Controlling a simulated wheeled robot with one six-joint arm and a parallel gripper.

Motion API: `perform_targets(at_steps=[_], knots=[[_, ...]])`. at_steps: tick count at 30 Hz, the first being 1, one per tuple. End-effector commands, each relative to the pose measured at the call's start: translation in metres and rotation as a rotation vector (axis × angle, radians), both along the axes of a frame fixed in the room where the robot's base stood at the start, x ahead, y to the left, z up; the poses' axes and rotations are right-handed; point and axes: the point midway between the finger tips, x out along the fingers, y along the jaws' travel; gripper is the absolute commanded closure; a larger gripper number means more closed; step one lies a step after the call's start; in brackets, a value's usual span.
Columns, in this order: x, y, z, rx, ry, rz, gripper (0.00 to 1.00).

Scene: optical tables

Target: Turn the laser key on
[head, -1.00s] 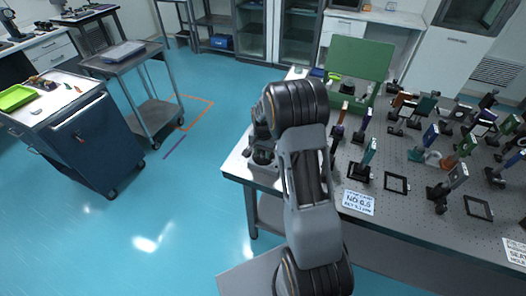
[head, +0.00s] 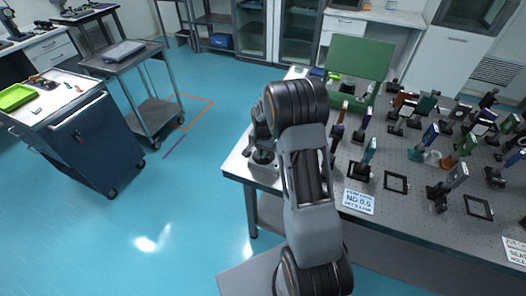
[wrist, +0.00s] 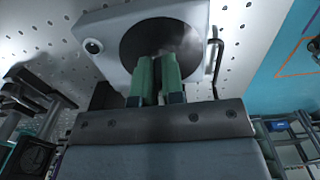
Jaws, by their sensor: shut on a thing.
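The pale laser box (head: 263,173) sits at the near-left corner of the optical table. In the wrist view the box (wrist: 196,12) fills the upper middle, with a large dark round disc (wrist: 140,38) on its face. My gripper (wrist: 158,58) has its two green fingers close together in front of this disc, shut on the laser key. The key is mostly hidden between the fingers, so I cannot tell its angle. In the head view my arm covers much of the gripper and part of the box.
A small round knob (wrist: 93,46) and a dark bent rod (wrist: 215,65) flank the disc. The optical table (head: 330,186) carries several optic mounts and a green panel (head: 357,57) to the right. A blue cart (head: 82,140) stands left; the floor between is clear.

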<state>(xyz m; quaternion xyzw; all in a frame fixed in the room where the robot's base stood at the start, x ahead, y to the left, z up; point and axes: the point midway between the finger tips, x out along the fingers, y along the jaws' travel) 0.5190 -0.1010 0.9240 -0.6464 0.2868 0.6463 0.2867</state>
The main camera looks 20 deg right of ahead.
Motion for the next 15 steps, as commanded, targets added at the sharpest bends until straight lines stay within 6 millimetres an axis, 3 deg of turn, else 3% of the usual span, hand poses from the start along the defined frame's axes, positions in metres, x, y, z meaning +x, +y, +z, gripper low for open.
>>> perform_targets(at_steps=[8, 15], knots=[[0.0007, 0.0004, -0.0014, -0.001, -0.001, -0.114, 1.0], [0.0019, 0.0012, -0.0023, 0.0, 0.0, -0.324, 1.0]])
